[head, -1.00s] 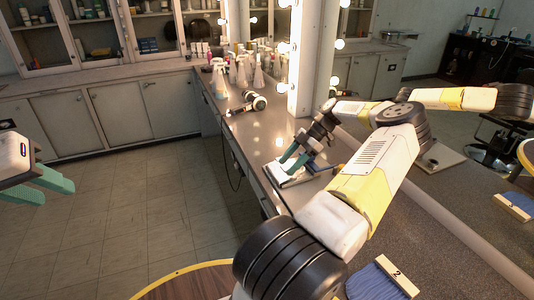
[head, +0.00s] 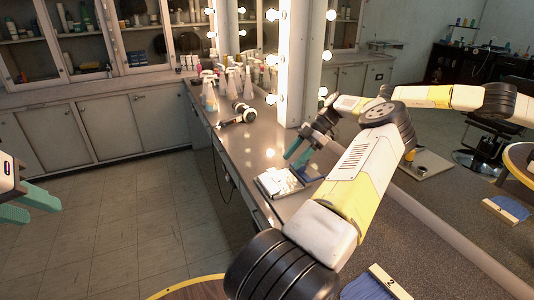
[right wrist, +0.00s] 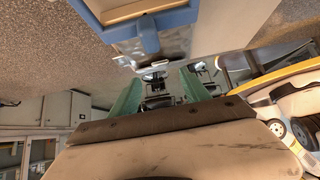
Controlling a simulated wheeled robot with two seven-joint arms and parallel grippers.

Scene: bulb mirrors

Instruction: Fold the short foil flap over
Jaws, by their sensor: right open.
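The foil (head: 280,182) is a bright silvery sheet lying on a pale flat board on the counter in the head view. In the right wrist view it shows as a crinkled silver strip (right wrist: 173,43) beyond the fingertips. I cannot make out the short flap or whether it is folded. My right gripper (head: 296,152) has green fingers and is just above and behind the foil, apparently apart from it. In the right wrist view the fingers of this gripper (right wrist: 158,82) are spread with nothing between them. My left gripper (head: 38,208) is empty, its green fingers apart, far left over the floor.
A hair dryer (head: 237,114) and several spray bottles (head: 227,83) stand farther back on the counter (head: 262,143). A lit mirror post (head: 292,60) rises behind my right arm. A blue piece (right wrist: 148,32) lies near the foil.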

